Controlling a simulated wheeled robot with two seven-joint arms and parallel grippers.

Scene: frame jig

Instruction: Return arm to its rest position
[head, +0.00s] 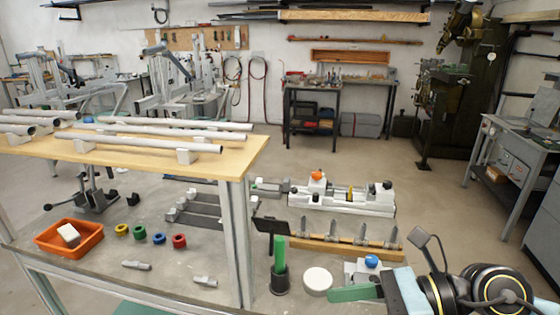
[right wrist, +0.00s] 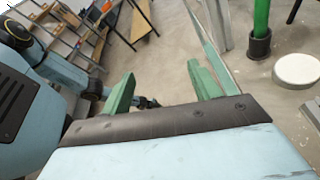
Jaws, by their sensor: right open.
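My right arm comes in at the bottom right of the head view. Its gripper (head: 345,293) has green fingers and points left, low beside a white round disc (head: 318,281). In the right wrist view the two green fingers of the gripper (right wrist: 162,88) stand wide apart with nothing between them. The disc (right wrist: 297,69) and a dark cup with a green rod (right wrist: 260,42) are to the right of the fingers, apart from them. My left gripper does not show.
A wooden-topped table (head: 240,150) carries long grey tubes. Below are an orange bin (head: 70,238), several coloured rings and small grey parts. The dark cup (head: 279,284), a wooden rail with pegs (head: 345,245) and a white fixture (head: 340,197) stand near my right arm.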

